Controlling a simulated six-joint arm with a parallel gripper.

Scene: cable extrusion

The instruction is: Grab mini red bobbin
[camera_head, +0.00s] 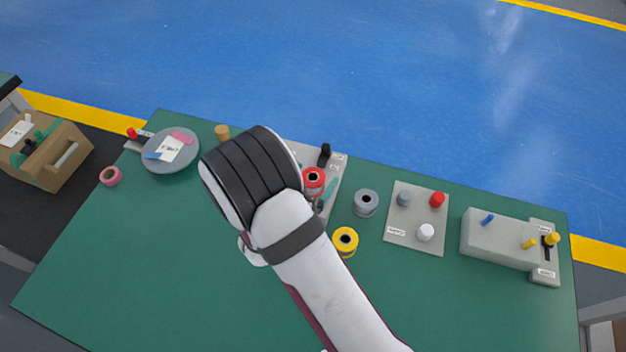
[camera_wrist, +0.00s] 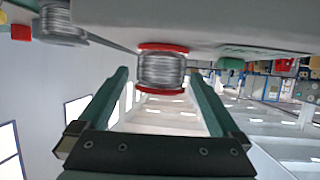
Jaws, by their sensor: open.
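The red bobbin (camera_head: 313,176), with red flanges, stands on a grey plate near the middle of the table. In the wrist view the red bobbin (camera_wrist: 162,69) shows its silver wire winding and two red flanges, with the grey surface above it in the picture. My gripper (camera_head: 323,197) is partly hidden behind my arm; its teal fingers show beside the bobbin. In the wrist view my gripper (camera_wrist: 163,82) is open, with one teal finger on each side of the bobbin and gaps between. Nothing is held.
A grey bobbin (camera_head: 365,203) and a yellow bobbin (camera_head: 345,241) stand close by. A black upright post (camera_head: 324,155) is behind the red bobbin. A plate with pegs (camera_head: 418,215) and a grey box (camera_head: 495,240) are at right. The front left table is clear.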

